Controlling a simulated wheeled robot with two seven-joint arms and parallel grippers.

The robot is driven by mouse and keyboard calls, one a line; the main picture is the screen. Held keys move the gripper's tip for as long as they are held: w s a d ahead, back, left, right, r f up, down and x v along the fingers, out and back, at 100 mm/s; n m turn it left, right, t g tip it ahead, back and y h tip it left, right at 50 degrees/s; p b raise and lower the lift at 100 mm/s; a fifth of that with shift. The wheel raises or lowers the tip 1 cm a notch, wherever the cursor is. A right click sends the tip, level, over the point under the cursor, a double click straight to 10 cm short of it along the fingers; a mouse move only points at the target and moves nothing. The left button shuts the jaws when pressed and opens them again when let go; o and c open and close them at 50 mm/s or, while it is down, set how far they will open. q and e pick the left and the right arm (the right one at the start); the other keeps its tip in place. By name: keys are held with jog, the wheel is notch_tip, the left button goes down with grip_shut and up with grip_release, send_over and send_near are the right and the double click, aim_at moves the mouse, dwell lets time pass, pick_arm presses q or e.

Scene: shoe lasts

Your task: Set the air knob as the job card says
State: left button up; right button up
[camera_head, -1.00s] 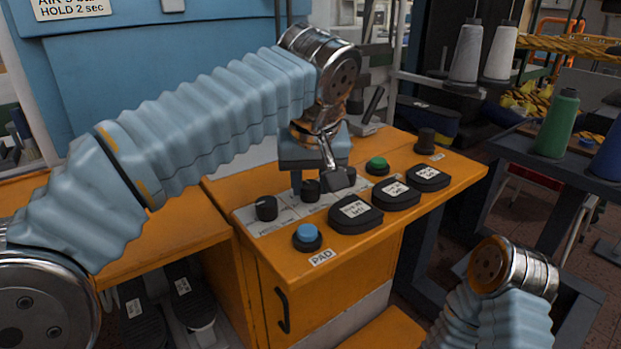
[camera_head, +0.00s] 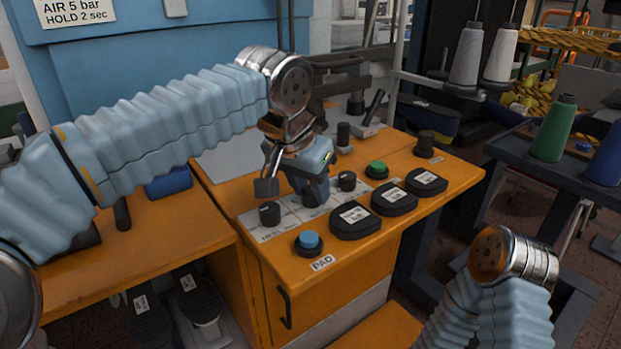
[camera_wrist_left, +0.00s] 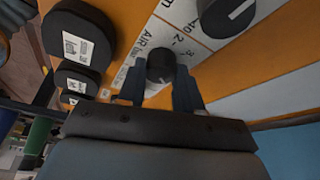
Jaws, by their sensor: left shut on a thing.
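The job card (camera_head: 75,12) on the blue machine at the upper left reads "AIR 5 bar, HOLD 2 sec". The dark air knob (camera_wrist_left: 160,66) sits on a white scale strip marked AIR and bar in the left wrist view. My left gripper (camera_head: 314,198) points down at the orange panel and is shut on this knob, one finger on each side (camera_wrist_left: 160,88). In the head view the gripper mostly hides the knob. The knob's pointer setting cannot be read. My right gripper is out of view; only the right arm shows.
Dark knobs stand to the left (camera_head: 270,214) and right (camera_head: 347,181) of the gripper. A blue button (camera_head: 309,240), a green button (camera_head: 377,168) and labelled black pads (camera_head: 355,221) are close by. Thread cones (camera_head: 554,130) stand at the right.

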pick_arm(q)
jog(key=shift+r+m, duration=0.1)
jog(key=shift+m, duration=0.5)
jog(key=o, duration=1)
jog(key=shift+o, duration=0.2)
jog(key=shift+p, duration=0.3)
jog(key=v, duration=1.3)
jog(key=shift+a+r, duration=0.3)
jog(key=shift+a, duration=0.05)
